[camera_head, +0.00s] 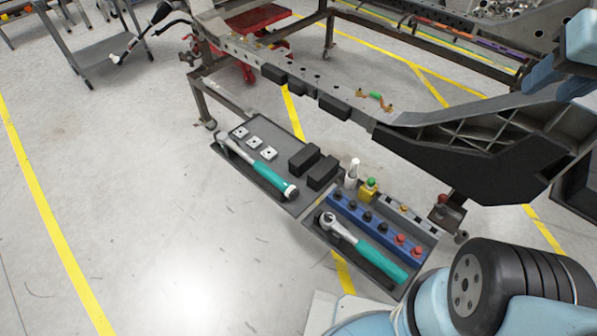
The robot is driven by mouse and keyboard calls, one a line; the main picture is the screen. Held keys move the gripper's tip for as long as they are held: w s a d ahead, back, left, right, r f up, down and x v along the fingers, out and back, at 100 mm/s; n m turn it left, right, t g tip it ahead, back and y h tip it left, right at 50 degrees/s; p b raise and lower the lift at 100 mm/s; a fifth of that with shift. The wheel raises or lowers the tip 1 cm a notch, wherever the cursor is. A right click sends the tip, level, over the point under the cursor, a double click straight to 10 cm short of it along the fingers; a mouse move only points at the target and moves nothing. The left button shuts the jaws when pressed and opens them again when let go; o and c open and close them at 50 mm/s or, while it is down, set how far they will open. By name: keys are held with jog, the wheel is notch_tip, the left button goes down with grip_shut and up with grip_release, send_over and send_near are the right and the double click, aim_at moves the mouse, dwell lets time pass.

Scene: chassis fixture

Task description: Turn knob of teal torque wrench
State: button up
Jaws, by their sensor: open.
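A teal-handled torque wrench (264,171) lies on the left dark tray (238,166). Its metal head points to the upper left, and a dark and white knob (291,192) shows at the lower-right end of its handle. A second teal-handled wrench (380,260) lies in the right dark tray (318,232), with a round ratchet head at its upper-left end. The far end of its handle lies close to my arm in the picture, and I cannot make out a knob there. My gripper is not in view; only blue and black links of my arm show.
Black blocks (322,172) and white square pieces (268,153) sit on the left tray. A blue rack (375,226) with black and red knobs, a white bottle (352,173) and a yellow-green part (369,190) stand nearby. The metal chassis frame (300,84) runs behind. Floor at left is clear.

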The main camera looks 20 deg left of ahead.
jog(key=shift+o, duration=1.3)
jog(key=shift+w+a, duration=0.15)
jog(key=shift+w, duration=0.05)
jog(key=o, duration=0.3)
jog(key=shift+n+g, duration=0.3)
jog(key=shift+n, duration=0.3)
jog(key=w, duration=0.1)
jog(key=w+f, duration=0.1)
jog(key=w+a, duration=0.1)
jog(key=shift+w+f, duration=0.2)
jog(key=shift+w, duration=0.2)
jog(key=w+a+f+n+g, duration=0.1)
jog(key=w+a+f+n, duration=0.2)
jog(key=w+a+f, duration=0.4)
jog(key=w+a+f+n+g, duration=0.1)
jog(key=w+a+f+n, duration=0.1)
jog(key=w+a+f, duration=0.6)
jog(key=n+g, duration=0.2)
jog(key=n, duration=0.4)
send_near(295, 190)
jog(key=f, duration=1.1)
jog(key=shift+w, duration=0.4)
